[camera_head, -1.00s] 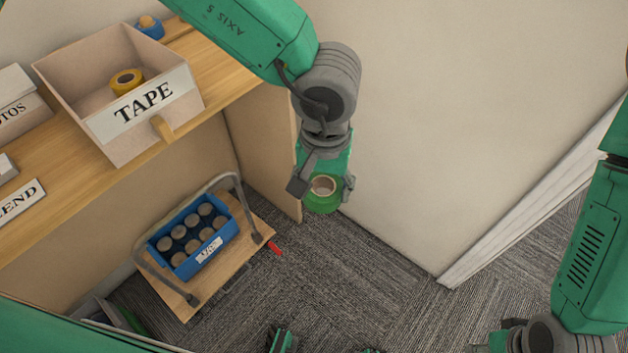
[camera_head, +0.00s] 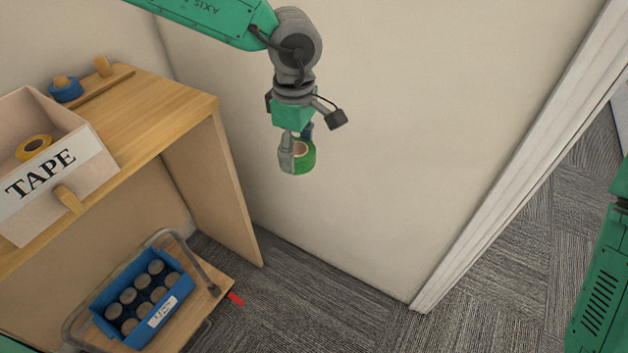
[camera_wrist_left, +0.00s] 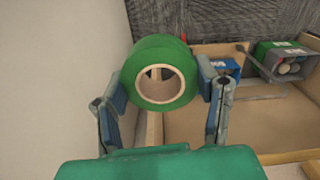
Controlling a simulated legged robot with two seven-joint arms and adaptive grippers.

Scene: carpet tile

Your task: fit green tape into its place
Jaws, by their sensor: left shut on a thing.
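My left gripper (camera_head: 297,150) is shut on the green tape (camera_head: 305,160), a roll with a pale core, and holds it in the air in front of the bare wall, right of the shelf unit. In the left wrist view the green tape (camera_wrist_left: 158,72) sits between the two fingers, its round face toward the camera. A beige box labelled TAPE (camera_head: 85,180) stands on the shelf top at the left, with a yellow tape roll (camera_head: 34,148) inside. Behind it a wooden holder (camera_head: 105,87) has a blue tape roll (camera_head: 66,90) on one peg and a bare peg (camera_head: 102,66).
The wooden shelf (camera_head: 175,115) ends left of my left gripper. Below, a cart (camera_head: 205,298) carries a blue crate (camera_head: 103,302) of several round-topped items. A red object (camera_head: 236,299) lies by the cart. Carpet floor is open in the middle; a white door frame (camera_head: 500,180) stands right.

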